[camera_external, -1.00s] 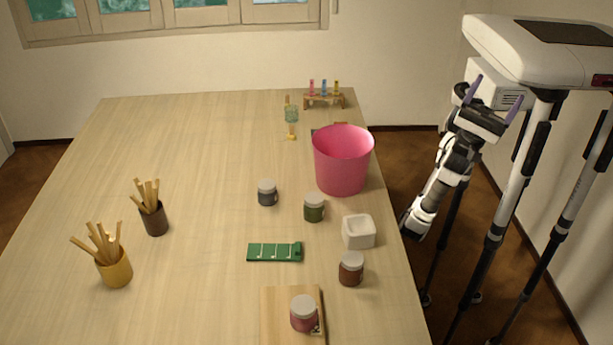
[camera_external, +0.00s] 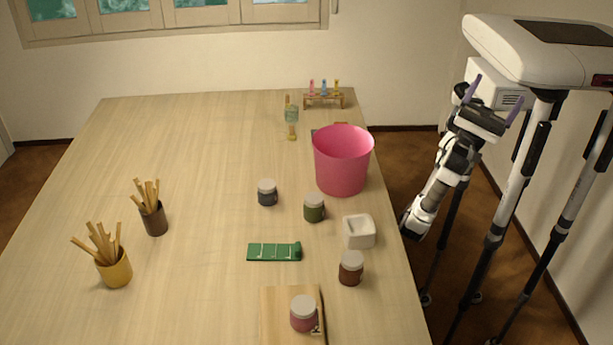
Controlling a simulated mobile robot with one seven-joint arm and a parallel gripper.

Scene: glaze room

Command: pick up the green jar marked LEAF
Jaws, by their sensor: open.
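The green jar (camera_external: 314,208) with a pale grey lid stands upright on the table, in front of the pink bucket; no marking can be read on it at this size. Other lidded jars are a dark blue-grey one (camera_external: 267,193) to its left, a red-brown one (camera_external: 351,269) nearer the front, and a pink-red one (camera_external: 303,315). My gripper (camera_external: 493,101) is open and empty, with its purple fingers pointing up. It is off the table's right side, well apart from the green jar.
A large pink bucket (camera_external: 342,165) stands just behind the green jar, and a white square pot (camera_external: 358,231) is close at its right. A green strip (camera_external: 273,252) lies in front. The pink-red jar is on a wooden board (camera_external: 277,312). The table's middle is clear.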

